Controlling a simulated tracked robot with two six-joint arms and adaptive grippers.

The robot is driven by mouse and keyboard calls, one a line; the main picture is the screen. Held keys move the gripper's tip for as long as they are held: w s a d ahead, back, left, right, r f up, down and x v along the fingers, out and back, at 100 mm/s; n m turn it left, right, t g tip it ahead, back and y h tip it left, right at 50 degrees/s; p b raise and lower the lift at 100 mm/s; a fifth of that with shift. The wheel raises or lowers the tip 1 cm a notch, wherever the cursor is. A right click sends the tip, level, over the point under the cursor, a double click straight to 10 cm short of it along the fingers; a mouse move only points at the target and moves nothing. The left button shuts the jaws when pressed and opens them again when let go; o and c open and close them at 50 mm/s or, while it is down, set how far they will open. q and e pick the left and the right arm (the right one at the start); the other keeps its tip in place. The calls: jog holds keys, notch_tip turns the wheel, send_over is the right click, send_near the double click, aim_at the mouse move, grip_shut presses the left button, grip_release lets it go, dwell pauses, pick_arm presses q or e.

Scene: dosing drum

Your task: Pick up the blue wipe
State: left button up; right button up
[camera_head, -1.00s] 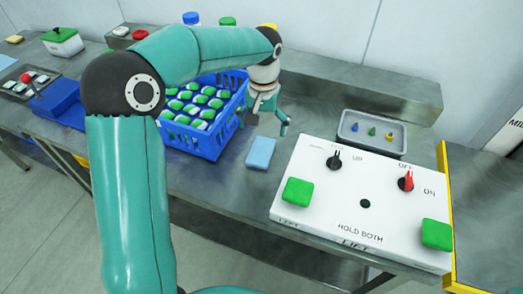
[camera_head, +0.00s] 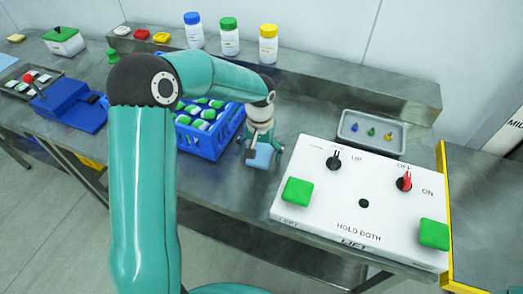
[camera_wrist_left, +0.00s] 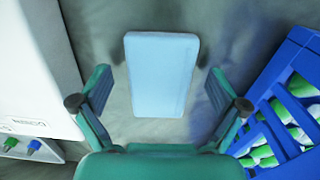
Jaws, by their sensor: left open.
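The blue wipe (camera_head: 259,156) is a flat light-blue rectangle lying on the metal table, between the blue crate and the white control box. My left gripper (camera_head: 261,150) is above it, pointing down, and hides part of it in the head view. In the left wrist view the wipe (camera_wrist_left: 161,75) lies between the two open fingers of the gripper (camera_wrist_left: 158,103), with a gap on each side. Nothing is held. My right gripper is not in view.
The blue crate (camera_head: 205,148) with several green-and-white items stands close on the left. The white control box (camera_head: 330,218) with green buttons stands close on the right. A grey tray (camera_head: 353,139) and three bottles, blue-, green- and yellow-capped (camera_head: 268,45), are farther back.

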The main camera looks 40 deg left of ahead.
aim_at(260, 155)
pick_arm(q)
jog(key=c, duration=0.9)
jog(key=shift+r, duration=0.1)
jog(key=shift+c, duration=0.2)
notch_tip(260, 155, up, 20)
